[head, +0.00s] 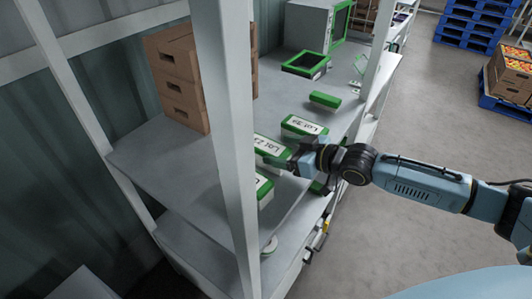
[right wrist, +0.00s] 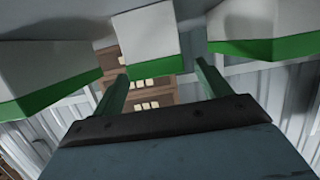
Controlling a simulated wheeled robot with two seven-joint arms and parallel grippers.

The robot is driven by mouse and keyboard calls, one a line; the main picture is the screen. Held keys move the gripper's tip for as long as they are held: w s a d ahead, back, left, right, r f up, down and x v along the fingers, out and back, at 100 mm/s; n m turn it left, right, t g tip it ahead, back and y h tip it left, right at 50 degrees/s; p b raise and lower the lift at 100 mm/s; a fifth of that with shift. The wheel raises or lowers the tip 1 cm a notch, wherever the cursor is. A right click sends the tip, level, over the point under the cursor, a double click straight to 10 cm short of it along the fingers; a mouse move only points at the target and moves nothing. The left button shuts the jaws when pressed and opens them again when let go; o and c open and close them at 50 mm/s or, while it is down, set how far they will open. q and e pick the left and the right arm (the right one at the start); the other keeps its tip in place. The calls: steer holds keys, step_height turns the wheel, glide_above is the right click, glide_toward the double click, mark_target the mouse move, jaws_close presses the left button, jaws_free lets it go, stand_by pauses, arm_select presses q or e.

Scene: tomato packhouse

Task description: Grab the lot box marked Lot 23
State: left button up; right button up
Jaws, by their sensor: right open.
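The lot box marked Lot 23 (head: 268,146) is white and green and lies on the shelf, its left end hidden by the white post. My right gripper (head: 278,161) is open at the near side of this box, fingers pointing left. In the right wrist view, the open fingers (right wrist: 162,82) have nothing between them; a white and green box (right wrist: 147,38) lies ahead of them, its label not visible. I cannot tell whether the fingers touch a box. My left gripper is not in view.
Another labelled lot box (head: 304,127) lies just behind, and one (head: 264,187) in front, partly behind the post (head: 236,130). A small green box (head: 325,100) and a green-rimmed tray (head: 306,64) lie farther back. Brown cartons (head: 178,85) stand at left.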

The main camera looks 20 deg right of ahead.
mark_target(269, 146)
steer(key=x, duration=0.4)
steer(key=shift+r, duration=0.2)
steer(key=c, duration=1.2)
